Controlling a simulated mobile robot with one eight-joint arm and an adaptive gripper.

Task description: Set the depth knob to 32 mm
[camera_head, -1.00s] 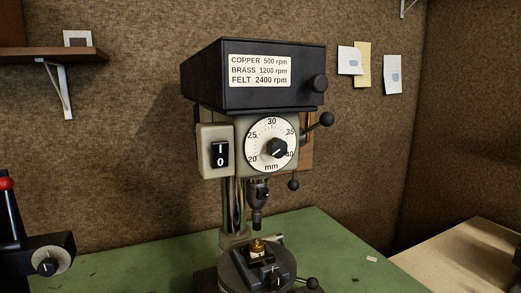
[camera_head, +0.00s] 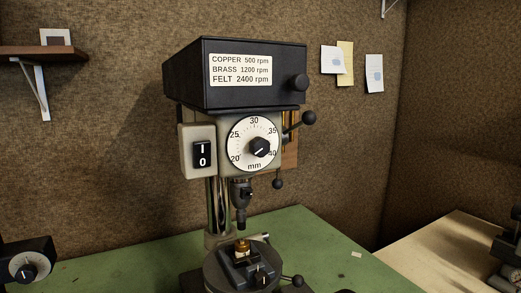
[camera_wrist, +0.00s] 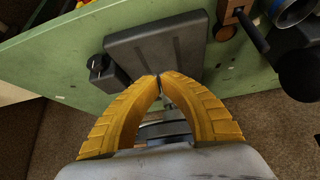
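The depth knob (camera_head: 260,147) is a black knob on a round white dial (camera_head: 240,157) marked 20 to 40 mm, on the front of a drill press (camera_head: 185,75). A small light mark shows on the knob's lower left, but I cannot read its setting surely. My gripper (camera_wrist: 158,76) shows in the wrist view with two yellow ribbed fingers, their tips together and nothing seen between them. It is not in the head view. The depth knob cannot be made out in the wrist view.
A speed label (camera_head: 240,70) and another black knob (camera_head: 298,82) sit above the dial. A lever ball (camera_head: 309,118) stands right of it, a power switch (camera_head: 202,155) left. In the wrist view, a dark flat-topped thing (camera_wrist: 165,45) lies beyond my fingertips.

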